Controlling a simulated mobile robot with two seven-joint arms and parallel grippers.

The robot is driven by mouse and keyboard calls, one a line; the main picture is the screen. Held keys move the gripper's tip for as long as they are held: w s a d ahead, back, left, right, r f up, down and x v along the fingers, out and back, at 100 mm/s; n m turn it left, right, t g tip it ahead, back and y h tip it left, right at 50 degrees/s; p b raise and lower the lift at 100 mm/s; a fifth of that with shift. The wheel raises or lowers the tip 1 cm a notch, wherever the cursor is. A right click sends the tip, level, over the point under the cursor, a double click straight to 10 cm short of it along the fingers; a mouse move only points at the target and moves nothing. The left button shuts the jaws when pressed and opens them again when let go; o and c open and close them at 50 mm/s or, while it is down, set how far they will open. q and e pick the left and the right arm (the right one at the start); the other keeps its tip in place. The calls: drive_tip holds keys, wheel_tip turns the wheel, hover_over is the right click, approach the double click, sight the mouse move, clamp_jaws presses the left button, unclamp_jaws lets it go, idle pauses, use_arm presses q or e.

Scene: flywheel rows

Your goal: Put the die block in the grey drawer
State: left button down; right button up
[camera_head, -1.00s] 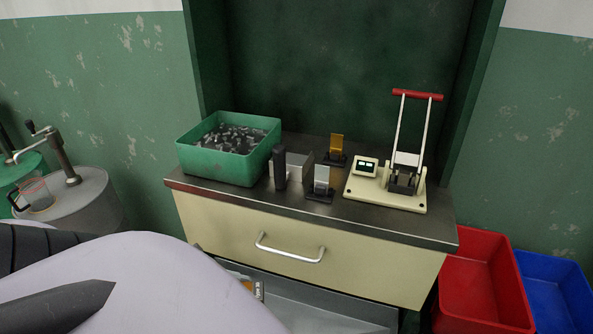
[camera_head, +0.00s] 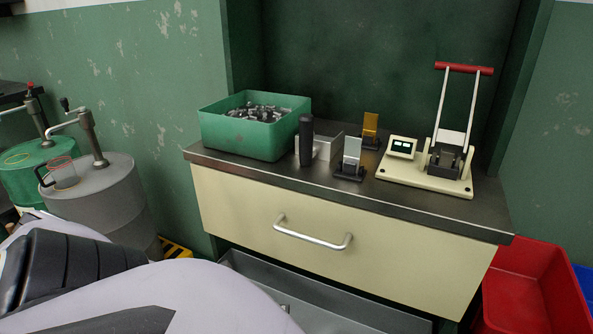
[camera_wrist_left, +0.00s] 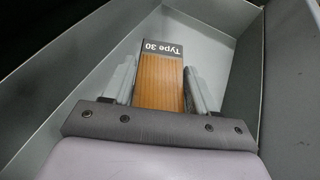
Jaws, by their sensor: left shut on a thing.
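The die block (camera_wrist_left: 160,80) has a wood-brown face and a dark end labelled "Type 30". In the left wrist view my left gripper (camera_wrist_left: 160,68) is shut on it, one finger on each side. Block and gripper are within the walls of the grey drawer (camera_wrist_left: 228,20); I cannot tell whether the block touches the floor. In the head view the open grey drawer (camera_head: 360,312) is below a closed cream drawer. My pale left arm covers its left part and hides the block and most of the gripper. My right gripper is not in view.
The closed cream drawer (camera_head: 400,258) has a protruding handle (camera_head: 312,238) above the grey drawer. On the bench top are a green bin (camera_head: 240,135) of metal parts and a lever press (camera_head: 440,160). A red bin (camera_head: 530,290) stands at right, drums (camera_head: 95,200) at left.

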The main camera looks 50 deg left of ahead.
use_arm(q)
wheel_tip(320, 180, down, 2)
drive_tip(key=shift+w+f+b, duration=0.1)
drive_tip(key=shift+b, duration=0.75)
drive_tip(key=shift+w+d, duration=0.25)
drive_tip(key=shift+w, duration=0.1)
drive_tip(key=b, duration=0.6)
hover_over(342, 330)
drive_tip(key=s+d, duration=0.1)
drive_tip(key=s, duration=0.3)
drive_tip(key=f, duration=0.1)
drive_tip(key=d+f+b, duration=0.1)
drive_tip(key=f, duration=0.1)
drive_tip(key=shift+w+d+b, duration=0.2)
drive_tip(key=shift+w+b, duration=0.1)
drive_tip(key=shift+w, duration=0.1)
drive_tip(key=shift+f, duration=0.3)
wheel_tip(342, 330, down, 3)
drive_tip(key=shift+r+b, duration=0.15)
drive_tip(key=shift+b, duration=0.65)
drive_tip(key=shift+f, duration=0.35)
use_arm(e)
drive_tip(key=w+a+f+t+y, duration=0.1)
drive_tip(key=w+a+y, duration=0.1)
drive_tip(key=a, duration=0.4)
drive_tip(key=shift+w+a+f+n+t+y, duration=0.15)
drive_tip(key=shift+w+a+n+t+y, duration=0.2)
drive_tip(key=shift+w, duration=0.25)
